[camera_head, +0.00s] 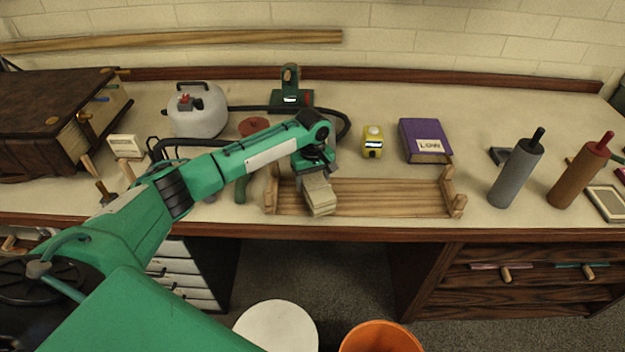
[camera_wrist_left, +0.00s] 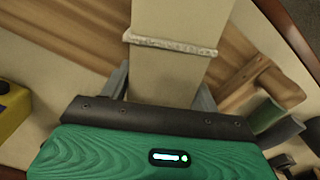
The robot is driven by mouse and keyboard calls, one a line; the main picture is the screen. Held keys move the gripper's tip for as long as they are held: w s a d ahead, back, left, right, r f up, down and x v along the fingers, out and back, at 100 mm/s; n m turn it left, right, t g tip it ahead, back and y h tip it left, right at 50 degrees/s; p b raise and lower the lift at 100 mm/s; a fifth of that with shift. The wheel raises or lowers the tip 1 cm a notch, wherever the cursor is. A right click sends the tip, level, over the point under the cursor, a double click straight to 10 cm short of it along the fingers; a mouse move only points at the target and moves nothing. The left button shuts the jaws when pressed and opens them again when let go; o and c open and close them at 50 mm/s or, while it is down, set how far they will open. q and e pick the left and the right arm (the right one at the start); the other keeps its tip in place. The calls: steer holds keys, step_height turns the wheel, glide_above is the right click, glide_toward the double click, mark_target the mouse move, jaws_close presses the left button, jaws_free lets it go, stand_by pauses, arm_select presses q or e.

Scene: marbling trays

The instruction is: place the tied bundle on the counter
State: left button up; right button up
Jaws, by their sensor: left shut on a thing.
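The tied bundle (camera_head: 319,196) is a pale beige block. My left gripper (camera_head: 314,175) is shut on its upper end. In the left wrist view the bundle (camera_wrist_left: 172,72) sits between the two fingers, with a light cord around it. The bundle hangs over the left part of a slatted wooden rack (camera_head: 390,198) on the counter (camera_head: 363,103). I cannot tell whether the bundle touches the rack. My right gripper is not in view.
A yellow device (camera_head: 373,143) and a purple book (camera_head: 424,139) stand behind the rack. Grey (camera_head: 515,175) and brown (camera_head: 580,173) rollers stand at right. A white canister (camera_head: 197,112) is at back left. Bare counter shows between the rack and the grey roller.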

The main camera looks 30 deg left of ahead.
mark_target(312, 175)
arm_select(q)
steer(key=shift+f, duration=0.15)
steer(key=o, duration=1.5)
steer(key=shift+c, duration=0.2)
step_height(312, 175, up, 14)
steer(key=shift+b, duration=0.4)
